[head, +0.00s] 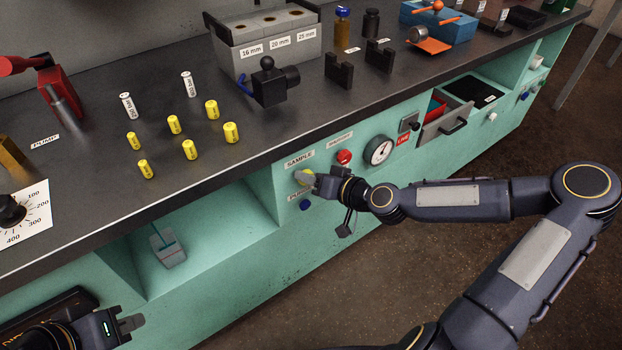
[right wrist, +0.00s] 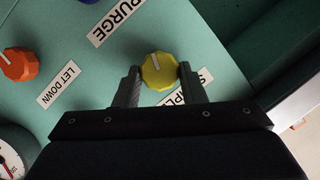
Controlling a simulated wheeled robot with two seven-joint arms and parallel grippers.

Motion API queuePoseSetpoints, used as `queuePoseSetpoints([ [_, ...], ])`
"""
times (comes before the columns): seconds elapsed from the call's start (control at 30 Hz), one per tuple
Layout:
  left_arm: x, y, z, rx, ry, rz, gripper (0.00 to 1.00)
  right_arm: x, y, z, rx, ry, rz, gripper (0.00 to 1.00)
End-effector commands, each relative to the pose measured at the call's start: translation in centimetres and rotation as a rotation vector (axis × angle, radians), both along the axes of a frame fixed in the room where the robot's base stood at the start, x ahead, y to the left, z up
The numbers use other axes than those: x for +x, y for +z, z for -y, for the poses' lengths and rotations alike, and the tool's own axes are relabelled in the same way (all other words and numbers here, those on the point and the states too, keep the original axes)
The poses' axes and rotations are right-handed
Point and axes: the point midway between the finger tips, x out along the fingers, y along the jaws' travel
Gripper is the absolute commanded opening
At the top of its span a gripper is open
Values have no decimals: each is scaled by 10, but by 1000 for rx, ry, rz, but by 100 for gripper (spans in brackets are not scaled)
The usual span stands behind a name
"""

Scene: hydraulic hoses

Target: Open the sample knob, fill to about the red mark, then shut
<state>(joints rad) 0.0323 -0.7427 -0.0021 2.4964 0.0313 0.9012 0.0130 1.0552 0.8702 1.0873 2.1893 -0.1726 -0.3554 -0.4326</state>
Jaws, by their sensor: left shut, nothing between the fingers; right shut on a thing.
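The yellow sample knob (right wrist: 159,71) sits on the green panel, with a white pointer line on its face. The SAMPLE label (head: 299,160) is above it in the head view. My right gripper (head: 311,182) is shut on this knob; in the right wrist view one finger (right wrist: 158,82) presses on each side of it. The knob (head: 301,177) is mostly hidden by the gripper in the head view. My left gripper (head: 131,323) is shut and empty at the lower left, in front of the bench. I cannot make out a red mark on any vessel.
A red knob (head: 344,156), a dial gauge (head: 380,150) and a blue knob (head: 305,204) are on the panel close by. An amber bottle (head: 342,32), a black fitting (head: 268,83) and several yellow cylinders (head: 190,149) stand on the benchtop. A drawer (head: 446,121) is open.

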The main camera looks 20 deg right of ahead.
Motion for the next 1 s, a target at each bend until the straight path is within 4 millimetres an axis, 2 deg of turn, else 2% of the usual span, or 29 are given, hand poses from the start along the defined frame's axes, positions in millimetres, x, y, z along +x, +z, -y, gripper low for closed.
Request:
queuePoseSetpoints([
  [0.2, 0, -7, 0, 0, 0, 0, 0, 1, -3, 2, 164, -3, -58, 14],
  [0.5, 0, -12, 0, 0, 0, 0, 0, 1, -3, 3, 313, -2, -113, 14],
  [1.0, 0, -14, 0, 0, 0, 0, 0, 2, -3, 3, 368, -3, -133, 14],
])
